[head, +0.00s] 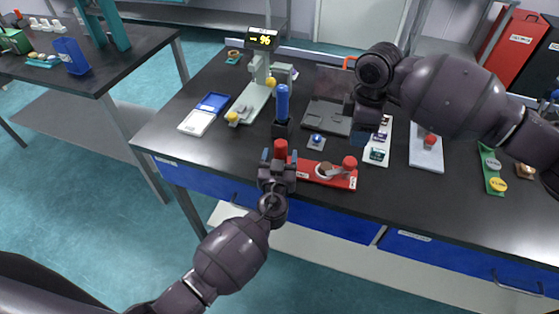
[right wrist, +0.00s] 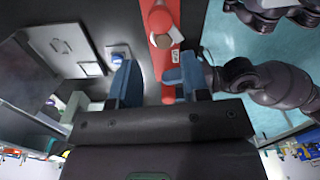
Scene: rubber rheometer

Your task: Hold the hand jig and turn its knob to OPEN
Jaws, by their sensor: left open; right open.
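The red hand jig (head: 325,174) lies flat near the front edge of the black table. It has a red knob (head: 349,163) at its right end, a round brownish disc (head: 325,170) in the middle and an upright red handle (head: 281,148) at its left end. My left gripper (head: 280,157) is open, with its blue fingers on either side of the handle; firm contact cannot be told. My right gripper (right wrist: 155,75) is open and empty, above the table behind the jig. The right wrist view shows the jig (right wrist: 172,30) beyond its fingers, with the knob (right wrist: 158,20) near the top.
Close behind the jig stand a blue-handled tool (head: 282,102) in a black holder and a small blue-topped piece (head: 317,141). A green scale (head: 257,90) is farther back. A white board (head: 427,155) with a red knob lies to the right. The table's front left is clear.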

